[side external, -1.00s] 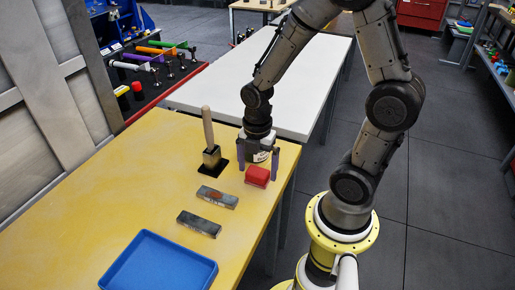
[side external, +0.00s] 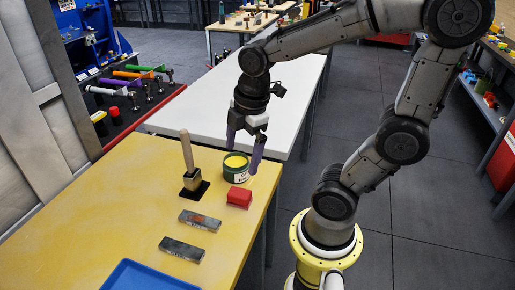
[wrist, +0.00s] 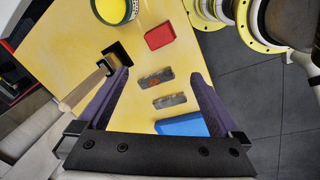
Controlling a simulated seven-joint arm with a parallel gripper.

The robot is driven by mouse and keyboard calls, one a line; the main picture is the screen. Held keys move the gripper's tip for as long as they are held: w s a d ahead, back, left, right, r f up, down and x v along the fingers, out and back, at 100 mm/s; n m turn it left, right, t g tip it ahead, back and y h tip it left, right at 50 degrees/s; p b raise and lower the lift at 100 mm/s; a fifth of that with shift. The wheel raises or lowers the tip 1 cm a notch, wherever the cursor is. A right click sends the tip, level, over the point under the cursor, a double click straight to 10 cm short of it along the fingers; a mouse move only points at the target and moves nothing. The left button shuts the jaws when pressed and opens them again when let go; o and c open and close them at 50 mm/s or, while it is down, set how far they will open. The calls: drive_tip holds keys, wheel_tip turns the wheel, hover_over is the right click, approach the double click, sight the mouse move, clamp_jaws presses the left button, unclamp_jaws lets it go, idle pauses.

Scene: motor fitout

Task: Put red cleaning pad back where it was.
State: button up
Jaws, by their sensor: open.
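The red cleaning pad (side external: 238,198) lies flat on the yellow table (side external: 130,215), near its right edge and just in front of a green can with yellow contents (side external: 236,172). In the wrist view the pad (wrist: 160,36) lies apart from everything around it. My gripper (side external: 243,160) is open and empty, raised above the table around the can's area. Its two purple fingers also show in the wrist view (wrist: 160,75), spread wide with nothing held between them.
A wooden-handled tool (side external: 187,155) stands on a black square left of the can. Two grey blocks (side external: 200,220) (side external: 182,250) lie in front, then a blue tray (side external: 145,277). A white table (side external: 285,95) stands behind. Bare yellow surface lies at the left.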

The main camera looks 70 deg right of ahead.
drive_tip(key=s+a+r+m+t, duration=0.2)
drive_tip(key=s+r+m+t, duration=0.1)
drive_tip(key=m, duration=0.8)
drive_tip(key=shift+s+a+r+t, duration=0.35)
drive_tip(key=shift+s+r, duration=0.2)
drive_tip(key=shift+s, duration=0.6)
